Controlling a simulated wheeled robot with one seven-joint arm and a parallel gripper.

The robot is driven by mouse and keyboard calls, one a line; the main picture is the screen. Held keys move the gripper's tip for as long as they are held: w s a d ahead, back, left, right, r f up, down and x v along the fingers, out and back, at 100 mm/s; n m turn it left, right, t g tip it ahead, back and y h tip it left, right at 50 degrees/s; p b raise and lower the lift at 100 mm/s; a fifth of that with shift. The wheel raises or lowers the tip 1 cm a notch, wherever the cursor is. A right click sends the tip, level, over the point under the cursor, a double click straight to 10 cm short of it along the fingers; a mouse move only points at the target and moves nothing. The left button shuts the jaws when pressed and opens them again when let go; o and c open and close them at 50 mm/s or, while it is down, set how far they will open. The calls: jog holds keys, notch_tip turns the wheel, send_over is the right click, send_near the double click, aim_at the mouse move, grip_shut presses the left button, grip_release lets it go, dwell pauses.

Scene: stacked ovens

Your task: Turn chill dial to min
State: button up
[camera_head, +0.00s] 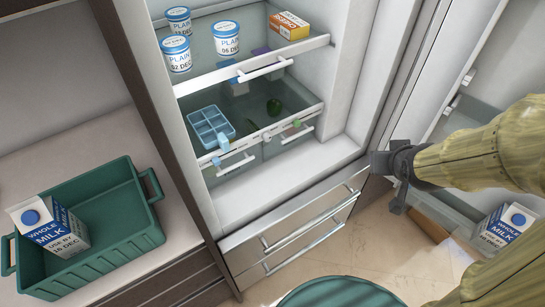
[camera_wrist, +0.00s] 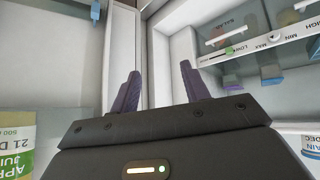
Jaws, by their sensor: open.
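In the wrist view, a pale control strip (camera_wrist: 285,40) with small lettering, including MIN and MAX, runs along a fridge shelf front at upper right. A small green tab (camera_wrist: 229,51) sits near its left end. In the head view, coloured tabs, including a green one (camera_head: 297,123), show on the lower drawer front. I cannot tell which part is the chill dial. My gripper (camera_head: 386,183) is at the right side of the fridge opening, apart from the strips. In the wrist view its two dark fingers (camera_wrist: 159,76) are spread with nothing between them.
The fridge door (camera_head: 485,75) stands open at right, with a milk carton (camera_head: 505,226) low in it. Plain tubs (camera_head: 225,38) and an orange box (camera_head: 290,25) stand on the upper shelf. A green bin (camera_head: 120,215) holds another milk carton (camera_head: 48,228). Drawers (camera_head: 300,225) sit below the opening.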

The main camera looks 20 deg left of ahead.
jog(key=w+a+f+n+t+y+b, duration=0.45)
jog(key=a+f+b, duration=0.4)
jog(key=b, duration=0.65)
jog(key=s+a+f+n+g+y+b, duration=0.2)
jog(key=s+a+f+n+y+b, duration=0.2)
jog(key=b, duration=0.9)
jog(key=a+f+n+y, duration=0.1)
jog(key=a+f+y, duration=0.2)
jog(key=a+y, duration=0.1)
jog(key=shift+s+a+f+y+b, duration=0.15)
jog(key=shift+s+a+y+b, duration=0.05)
jog(key=shift+y+b, duration=0.2)
jog(key=shift+p, duration=0.3)
jog(key=shift+w+a+r+p, duration=0.1)
jog(key=shift+w+r+p, duration=0.1)
jog(key=shift+p, duration=0.15)
jog(key=p+x, duration=0.1)
jog(key=p, duration=0.4)
jog(key=shift+w+a+r, duration=0.15)
jog(key=shift+w+a, duration=0.05)
jog(key=shift+w+a+p, duration=0.15)
jog(key=shift+a+p, duration=0.15)
jog(key=shift+p, duration=0.85)
jog(key=shift+a+p, duration=0.1)
jog(key=shift+p, duration=0.35)
